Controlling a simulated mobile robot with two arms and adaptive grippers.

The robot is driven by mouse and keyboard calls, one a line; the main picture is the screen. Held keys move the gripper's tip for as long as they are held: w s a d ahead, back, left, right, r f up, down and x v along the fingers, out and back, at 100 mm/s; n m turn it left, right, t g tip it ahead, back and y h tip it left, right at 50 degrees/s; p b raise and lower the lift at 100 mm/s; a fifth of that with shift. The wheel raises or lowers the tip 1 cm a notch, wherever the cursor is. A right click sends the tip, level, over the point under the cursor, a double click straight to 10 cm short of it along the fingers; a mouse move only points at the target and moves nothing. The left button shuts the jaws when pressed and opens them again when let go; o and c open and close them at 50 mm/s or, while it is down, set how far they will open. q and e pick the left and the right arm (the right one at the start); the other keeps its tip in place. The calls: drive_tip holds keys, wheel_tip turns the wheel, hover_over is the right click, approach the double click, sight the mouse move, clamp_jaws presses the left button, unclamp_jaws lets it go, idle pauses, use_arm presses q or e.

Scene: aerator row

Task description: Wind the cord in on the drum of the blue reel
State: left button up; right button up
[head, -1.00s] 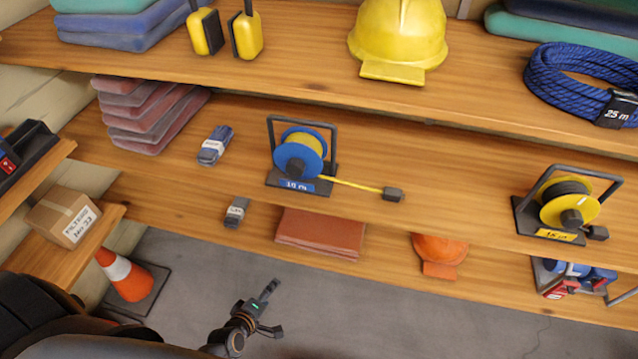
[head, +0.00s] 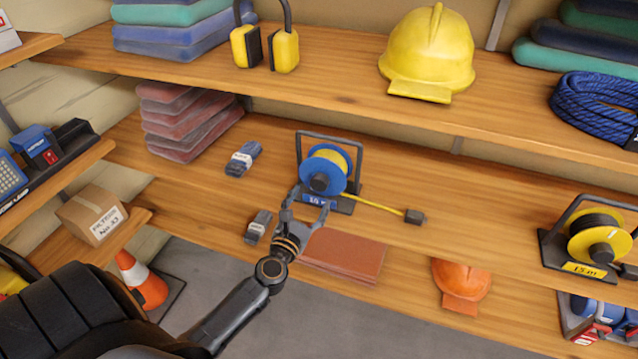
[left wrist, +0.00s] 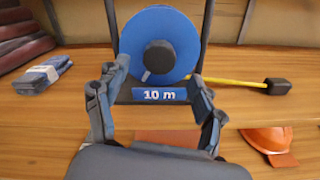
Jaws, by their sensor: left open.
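The blue reel (head: 325,170) stands upright in its black frame on the middle shelf, with a "10 m" label at its base. Its yellow cord (head: 375,203) runs out to the right along the shelf and ends in a dark plug (head: 414,216). The reel's blue face with a dark central hub (left wrist: 160,57) is straight ahead in the left wrist view. My left gripper (head: 306,206) is open and empty, just in front of the reel's label, with its fingers (left wrist: 158,105) spread either side of it in the wrist picture. My right gripper is not in view.
A yellow reel (head: 598,240) stands farther right on the same shelf. Folded gloves (head: 243,158) and a stack of red cloths (head: 185,120) lie left of the blue reel. An orange helmet (head: 460,285) is on the shelf below. A yellow helmet (head: 430,50) sits above.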

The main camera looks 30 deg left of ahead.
sight(318, 185)
use_arm(q)
drive_tip(key=x, duration=0.6)
drive_tip(key=shift+w, duration=0.25)
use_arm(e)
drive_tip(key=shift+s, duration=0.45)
use_arm(q)
drive_tip(key=c, duration=1.2)
drive_tip(key=shift+o, duration=0.2)
